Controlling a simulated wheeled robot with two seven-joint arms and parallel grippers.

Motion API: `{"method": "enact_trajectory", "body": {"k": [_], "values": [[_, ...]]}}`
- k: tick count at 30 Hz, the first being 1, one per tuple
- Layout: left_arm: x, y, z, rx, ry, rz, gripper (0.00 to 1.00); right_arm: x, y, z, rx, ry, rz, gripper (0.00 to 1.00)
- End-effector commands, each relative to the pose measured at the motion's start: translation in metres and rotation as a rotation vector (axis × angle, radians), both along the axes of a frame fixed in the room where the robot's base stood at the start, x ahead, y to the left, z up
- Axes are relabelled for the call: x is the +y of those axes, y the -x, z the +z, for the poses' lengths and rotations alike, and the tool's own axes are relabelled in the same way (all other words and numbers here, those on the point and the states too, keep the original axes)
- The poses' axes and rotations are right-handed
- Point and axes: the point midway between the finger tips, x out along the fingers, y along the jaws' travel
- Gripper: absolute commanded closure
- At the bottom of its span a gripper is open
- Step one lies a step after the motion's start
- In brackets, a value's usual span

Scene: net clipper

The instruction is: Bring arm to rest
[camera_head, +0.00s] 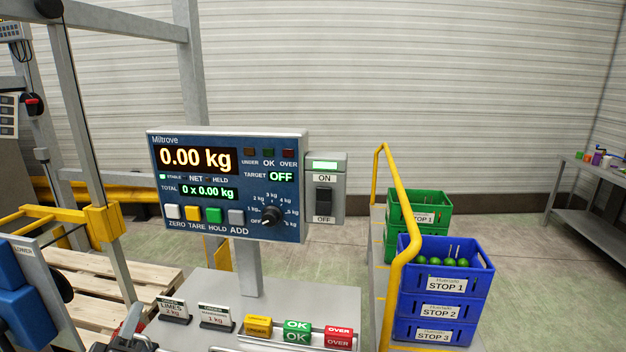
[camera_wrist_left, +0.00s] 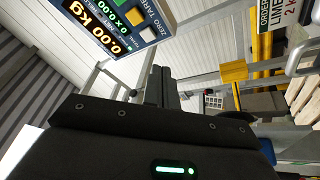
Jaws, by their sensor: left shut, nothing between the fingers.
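My left gripper (camera_head: 134,318) shows at the bottom left of the head view, only partly in frame. It is low in front of the scale's grey stand, left of the order cards. In the left wrist view its dark fingers (camera_wrist_left: 163,86) are together with nothing between them. The scale display (camera_head: 228,185) reads 0.00 kg, with the total at 0 x 0.00 kg and the target OFF. It also shows tilted at the top of the left wrist view (camera_wrist_left: 118,27). My right gripper is not in view.
The switch box (camera_head: 324,188) stands right of the display. Order cards (camera_head: 215,317) and yellow, green and red blocks (camera_head: 298,331) sit on the grey stand. Blue crates (camera_head: 440,285) with limes stand behind a yellow rail (camera_head: 402,245). A wooden pallet (camera_head: 95,285) lies left.

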Motion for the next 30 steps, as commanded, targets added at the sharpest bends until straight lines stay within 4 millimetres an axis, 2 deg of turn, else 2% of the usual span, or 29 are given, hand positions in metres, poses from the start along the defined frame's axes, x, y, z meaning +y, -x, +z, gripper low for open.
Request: {"method": "enact_trajectory", "body": {"k": [1, 5, 8, 9, 12, 15, 21, 27, 30], "values": [[-0.006, 0.002, -0.018, 0.08, -0.025, 0.007, 1.0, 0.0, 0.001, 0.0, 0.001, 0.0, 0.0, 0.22], [-0.024, 0.012, -0.068, 0.313, -0.125, 0.014, 1.0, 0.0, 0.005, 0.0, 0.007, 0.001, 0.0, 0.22], [-0.042, 0.032, -0.117, 0.541, -0.235, -0.011, 1.0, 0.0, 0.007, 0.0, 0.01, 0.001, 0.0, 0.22], [-0.052, 0.044, -0.138, 0.643, -0.291, -0.034, 1.0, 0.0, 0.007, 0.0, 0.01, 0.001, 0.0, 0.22], [-0.075, 0.081, -0.185, 0.884, -0.435, -0.118, 1.0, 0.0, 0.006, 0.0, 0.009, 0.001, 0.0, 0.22], [-0.092, 0.117, -0.217, 1.067, -0.557, -0.215, 1.0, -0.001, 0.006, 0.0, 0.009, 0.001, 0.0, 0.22], [-0.119, 0.183, -0.254, 1.319, -0.749, -0.418, 1.0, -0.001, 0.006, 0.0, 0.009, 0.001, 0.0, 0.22], [-0.138, 0.246, -0.272, 1.5, -0.906, -0.643, 1.0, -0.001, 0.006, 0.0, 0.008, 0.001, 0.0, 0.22], [-0.138, 0.233, -0.305, 1.507, -0.9, -0.637, 1.0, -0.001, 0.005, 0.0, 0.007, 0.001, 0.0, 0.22]]}}
